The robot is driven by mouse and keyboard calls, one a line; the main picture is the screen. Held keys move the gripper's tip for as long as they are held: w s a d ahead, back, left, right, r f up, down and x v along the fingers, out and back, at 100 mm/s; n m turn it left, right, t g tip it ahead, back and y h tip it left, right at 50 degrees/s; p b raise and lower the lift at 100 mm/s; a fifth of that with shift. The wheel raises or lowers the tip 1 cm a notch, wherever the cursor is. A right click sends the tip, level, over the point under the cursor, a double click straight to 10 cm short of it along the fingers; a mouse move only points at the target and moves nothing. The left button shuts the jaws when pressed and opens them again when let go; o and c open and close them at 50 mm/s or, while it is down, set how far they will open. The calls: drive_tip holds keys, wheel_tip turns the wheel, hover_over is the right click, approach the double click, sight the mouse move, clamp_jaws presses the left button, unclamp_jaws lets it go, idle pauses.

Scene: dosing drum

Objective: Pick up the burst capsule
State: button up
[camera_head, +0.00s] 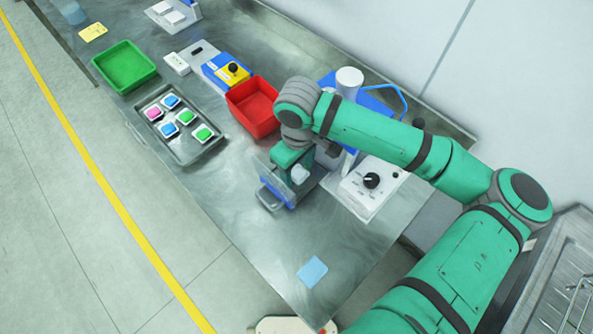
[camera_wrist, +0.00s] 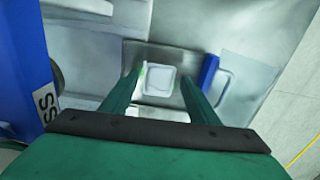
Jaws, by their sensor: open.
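My gripper (camera_wrist: 162,76) points down with its two green fingers apart. Between and beyond the fingertips, the wrist view shows a pale, square, rounded piece (camera_wrist: 158,81) on a grey metal surface, with a small green spot at its left edge. It may be the burst capsule, but I cannot tell for certain. Nothing is visibly held. In the head view my gripper (camera_head: 289,168) is over a fixture with a clear cover and a blue part (camera_head: 273,197); the arm hides the pale piece there. A dark tray (camera_head: 180,148) holds several pink, blue and green capsules.
A red bin (camera_head: 253,106) stands behind my gripper and a green bin (camera_head: 125,67) at far left. A white control box with a black knob (camera_head: 368,186) is close on the right. A blue card (camera_head: 312,271) lies on the otherwise clear front steel bench.

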drive_tip(key=shift+d, duration=0.1)
drive_tip(key=c, duration=1.1)
drive_tip(key=shift+c, duration=0.3)
